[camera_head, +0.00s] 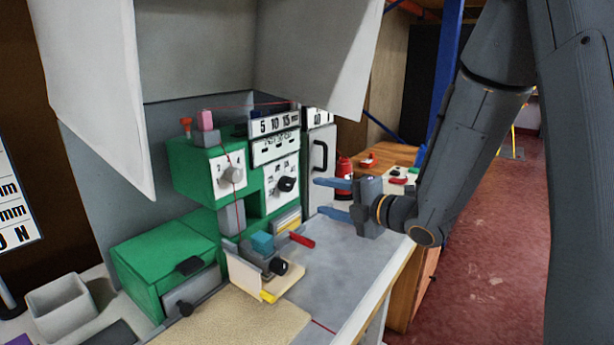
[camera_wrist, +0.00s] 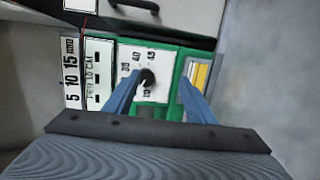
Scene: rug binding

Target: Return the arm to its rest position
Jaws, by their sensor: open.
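My gripper (camera_head: 335,198) is open and empty in the head view, its blue fingers pointing left above the grey worktop (camera_head: 350,258). My dark grey arm comes down from the upper right to it. The green machine (camera_head: 205,170) with its dials and red thread stands to the left of the fingertips, apart from them as far as I can see. In the wrist view the two fingers (camera_wrist: 158,95) are spread, with the machine's white dial panel (camera_wrist: 150,65) and black knob between them in the picture.
A green box (camera_head: 165,258) and a grey bin (camera_head: 62,305) stand at the left. A clamp with a red handle (camera_head: 302,240) sits below the machine. A wooden bench (camera_head: 385,155) with red parts is behind my gripper. Open red floor (camera_head: 480,260) lies at the right.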

